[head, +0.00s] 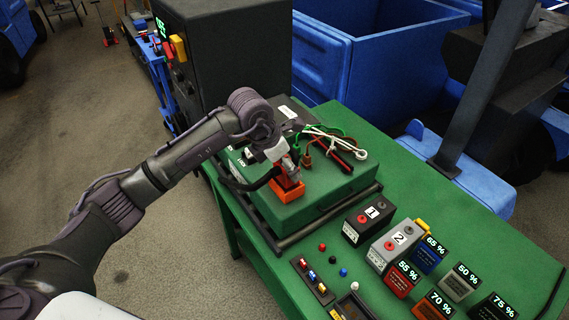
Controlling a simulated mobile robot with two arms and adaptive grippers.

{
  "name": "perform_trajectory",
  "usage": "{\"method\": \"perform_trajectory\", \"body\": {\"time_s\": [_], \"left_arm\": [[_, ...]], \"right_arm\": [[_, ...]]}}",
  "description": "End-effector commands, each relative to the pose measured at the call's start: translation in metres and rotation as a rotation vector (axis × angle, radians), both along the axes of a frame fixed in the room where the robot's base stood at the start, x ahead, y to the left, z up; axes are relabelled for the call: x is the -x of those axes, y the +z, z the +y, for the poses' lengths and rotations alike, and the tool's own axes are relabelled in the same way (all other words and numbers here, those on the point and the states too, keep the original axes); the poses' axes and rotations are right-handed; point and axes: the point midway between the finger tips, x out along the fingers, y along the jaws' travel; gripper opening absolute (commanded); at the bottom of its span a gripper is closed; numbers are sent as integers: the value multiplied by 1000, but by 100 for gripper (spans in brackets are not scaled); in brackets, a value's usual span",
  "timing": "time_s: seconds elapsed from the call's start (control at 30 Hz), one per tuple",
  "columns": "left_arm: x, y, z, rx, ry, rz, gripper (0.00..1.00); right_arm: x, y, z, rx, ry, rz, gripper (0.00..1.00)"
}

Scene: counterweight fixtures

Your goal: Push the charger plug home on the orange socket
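The orange socket (288,191) stands near the front left of a green raised box on the green bench. A plug with red and pale parts (291,167) is upright at the socket's top; whether it is fully seated I cannot tell. A thick black cable (258,181) runs from beside it to the left. My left gripper (282,152) is right above the plug, pointing down, and partly hides it. I cannot tell whether its fingers grip the plug or only touch it. My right gripper is out of view.
Loose red, green and white cables (330,142) lie behind the socket. A black cabinet (225,50) and blue bins (380,65) stand behind.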

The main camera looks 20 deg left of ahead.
Motion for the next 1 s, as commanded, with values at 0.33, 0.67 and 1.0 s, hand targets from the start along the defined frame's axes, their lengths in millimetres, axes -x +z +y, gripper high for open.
{"method": "perform_trajectory", "body": {"time_s": [0.33,0.67,1.0], "left_arm": [[-1,-14,0,1,0,-3,42],[-1,-20,0,2,0,-4,42],[-1,-20,0,1,1,-4,42]], "right_arm": [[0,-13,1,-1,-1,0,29],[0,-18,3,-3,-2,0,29],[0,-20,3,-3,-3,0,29]]}}
